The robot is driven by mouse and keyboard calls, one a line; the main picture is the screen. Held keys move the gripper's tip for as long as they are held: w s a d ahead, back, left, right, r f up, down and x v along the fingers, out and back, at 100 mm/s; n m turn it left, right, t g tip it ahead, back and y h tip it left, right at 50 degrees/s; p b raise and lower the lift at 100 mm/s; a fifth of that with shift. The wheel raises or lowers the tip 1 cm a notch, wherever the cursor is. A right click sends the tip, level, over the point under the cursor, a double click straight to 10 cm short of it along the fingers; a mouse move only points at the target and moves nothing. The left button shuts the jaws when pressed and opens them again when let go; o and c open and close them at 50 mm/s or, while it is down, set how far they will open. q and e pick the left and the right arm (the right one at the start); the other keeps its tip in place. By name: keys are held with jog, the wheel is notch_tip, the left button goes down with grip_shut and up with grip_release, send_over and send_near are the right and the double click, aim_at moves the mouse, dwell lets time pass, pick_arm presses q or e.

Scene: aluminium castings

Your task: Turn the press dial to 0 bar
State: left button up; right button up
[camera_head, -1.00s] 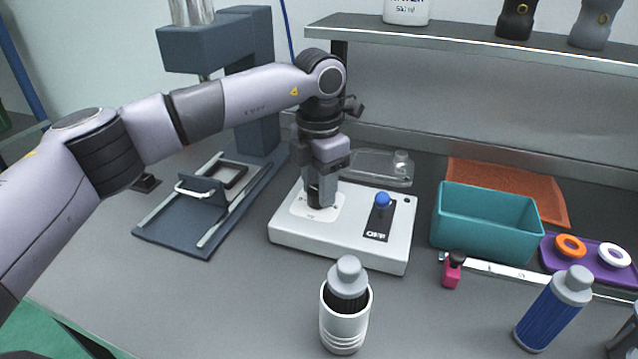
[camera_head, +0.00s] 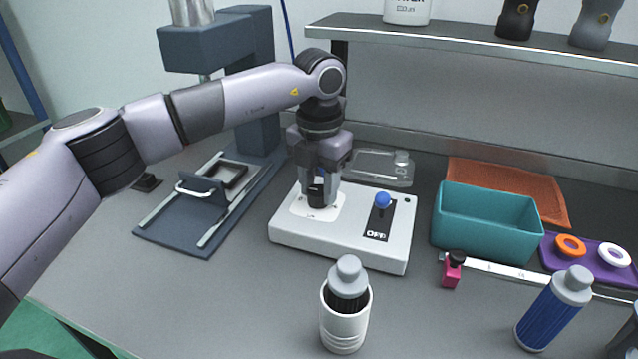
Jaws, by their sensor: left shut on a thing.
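The press control box (camera_head: 345,248) is a white slab on the bench, with a blue-knobbed lever (camera_head: 382,202) on a black plate marked OFF. The black press dial (camera_head: 317,191) sits on a white scale plate on the box's left part. My left gripper (camera_head: 318,196) points straight down and is shut on the dial. Its fingers and body hide most of the dial, and the scale marks are too small to read. My right gripper is not in view.
The blue-grey press (camera_head: 222,42) stands behind left, with its slide plate (camera_head: 165,235). A teal bin (camera_head: 485,243) is right of the box. A white cup (camera_head: 344,322) holding a grey-capped bottle stands in front. A shelf (camera_head: 470,45) overhangs the back.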

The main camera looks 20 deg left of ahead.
aim_at(319, 189)
pick_arm(q)
jog(key=shift+r, duration=0.1)
jog(key=o, duration=1.1)
jog(key=shift+c, duration=0.2)
jog(key=shift+r, duration=3.55)
